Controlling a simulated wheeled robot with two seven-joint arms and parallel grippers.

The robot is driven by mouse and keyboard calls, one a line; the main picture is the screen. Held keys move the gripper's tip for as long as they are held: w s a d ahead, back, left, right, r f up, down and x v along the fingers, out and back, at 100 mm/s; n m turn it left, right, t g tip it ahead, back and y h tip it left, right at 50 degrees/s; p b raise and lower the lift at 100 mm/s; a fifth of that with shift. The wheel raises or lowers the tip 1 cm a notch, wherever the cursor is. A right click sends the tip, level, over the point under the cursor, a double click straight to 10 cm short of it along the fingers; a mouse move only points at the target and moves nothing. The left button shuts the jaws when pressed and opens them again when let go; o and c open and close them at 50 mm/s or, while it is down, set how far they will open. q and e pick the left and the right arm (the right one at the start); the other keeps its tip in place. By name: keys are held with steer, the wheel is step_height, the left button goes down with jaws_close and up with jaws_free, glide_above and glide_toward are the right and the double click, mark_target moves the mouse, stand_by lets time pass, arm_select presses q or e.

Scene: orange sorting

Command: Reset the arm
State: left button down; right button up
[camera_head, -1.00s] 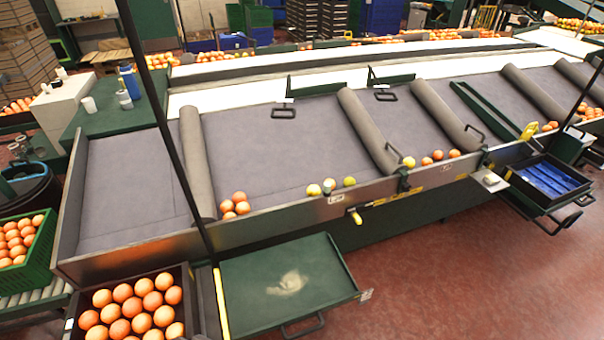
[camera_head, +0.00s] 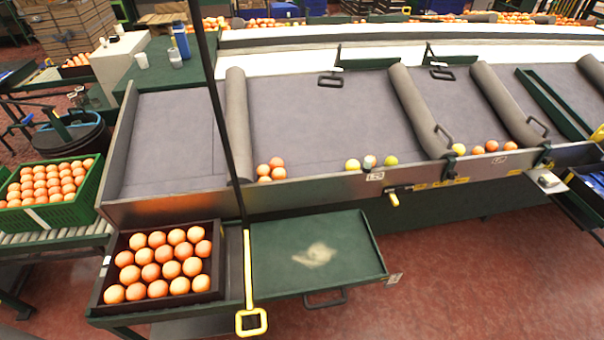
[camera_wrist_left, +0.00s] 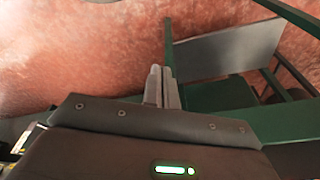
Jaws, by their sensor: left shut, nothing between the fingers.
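My left gripper (camera_wrist_left: 161,88) shows in the left wrist view. Its two grey fingers are together with nothing between them, pointing away from the camera over a reddish floor and a green metal frame (camera_wrist_left: 230,95). It touches nothing that I can make out. Neither arm shows in the head view, and my right gripper is in no view.
A dark crate of oranges (camera_head: 214,285) stands front left, beside an empty green tray (camera_head: 285,240). A green crate of oranges (camera_head: 92,200) is at the left. The grey sorting bed (camera_head: 320,130) holds a few fruits at its front edge. Red floor (camera_head: 450,260) lies open front right.

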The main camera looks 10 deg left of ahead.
arm_select(q)
steer(key=s+a+f+b, duration=0.1)
steer(key=s+f+b, duration=0.1)
steer(key=s+f, duration=0.6)
steer(key=s+a+f+g+b, duration=0.1)
steer(key=s+a+f+b, duration=0.1)
steer(key=s+f, duration=0.7)
step_height(320, 180, down, 5)
steer(key=shift+r, duration=0.1)
steer(key=shift+s, duration=0.1)
